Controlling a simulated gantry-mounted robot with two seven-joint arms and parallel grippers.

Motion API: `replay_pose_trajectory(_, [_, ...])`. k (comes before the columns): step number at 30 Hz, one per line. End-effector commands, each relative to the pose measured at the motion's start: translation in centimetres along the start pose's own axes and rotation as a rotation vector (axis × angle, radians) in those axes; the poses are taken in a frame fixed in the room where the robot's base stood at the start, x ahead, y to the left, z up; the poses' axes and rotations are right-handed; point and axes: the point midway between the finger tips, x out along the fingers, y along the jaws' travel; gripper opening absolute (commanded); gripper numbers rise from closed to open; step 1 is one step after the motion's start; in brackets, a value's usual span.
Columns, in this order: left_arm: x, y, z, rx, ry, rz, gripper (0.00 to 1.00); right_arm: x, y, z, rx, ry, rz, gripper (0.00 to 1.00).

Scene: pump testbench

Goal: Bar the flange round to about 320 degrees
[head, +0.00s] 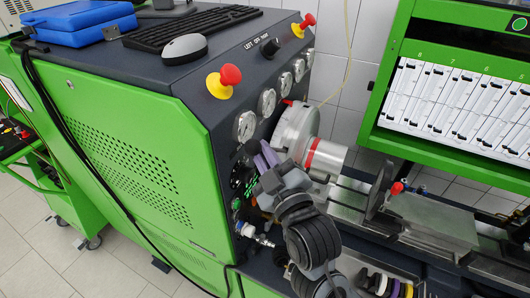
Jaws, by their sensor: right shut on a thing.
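The flange (294,126) is a round silver disc on the front of the green and dark grey testbench. A silver cylinder (326,158) with a red band sticks out from it to the right. My right gripper (266,157), with purple finger pads, is shut on the flange at its lower left edge. The exact contact is partly hidden by the gripper and my arm. The flange's angle cannot be read from here. My left gripper is not in view.
Gauges (267,102), red knobs on yellow bases (224,81) and connectors (246,229) line the panel close to the gripper. A metal bed (432,218) runs right. A keyboard (190,28), mouse (184,48) and blue case (82,22) lie on top.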

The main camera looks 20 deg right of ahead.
Motion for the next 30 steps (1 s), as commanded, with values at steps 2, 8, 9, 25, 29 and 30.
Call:
replay_pose_trajectory(2, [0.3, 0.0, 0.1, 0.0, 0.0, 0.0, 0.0, -0.2, -0.5, 0.2, -0.008, 0.007, 0.002, 0.0])
replay_pose_trajectory(8, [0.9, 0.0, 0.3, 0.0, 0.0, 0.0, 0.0, -0.8, -1.5, 0.5, -0.031, 0.023, 0.011, 0.0])
replay_pose_trajectory(9, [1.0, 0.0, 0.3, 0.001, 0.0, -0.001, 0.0, -0.9, -1.6, 0.6, -0.035, 0.026, 0.013, 0.0])
replay_pose_trajectory(25, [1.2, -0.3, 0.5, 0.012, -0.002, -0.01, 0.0, -1.2, -2.0, 0.6, -0.049, 0.036, 0.02, 0.0])
replay_pose_trajectory(29, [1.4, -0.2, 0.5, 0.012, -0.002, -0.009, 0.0, -1.3, -2.2, 0.7, -0.054, 0.04, 0.022, 0.0])
replay_pose_trajectory(30, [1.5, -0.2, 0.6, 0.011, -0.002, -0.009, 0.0, -1.4, -2.4, 0.8, -0.056, 0.042, 0.023, 0.0])
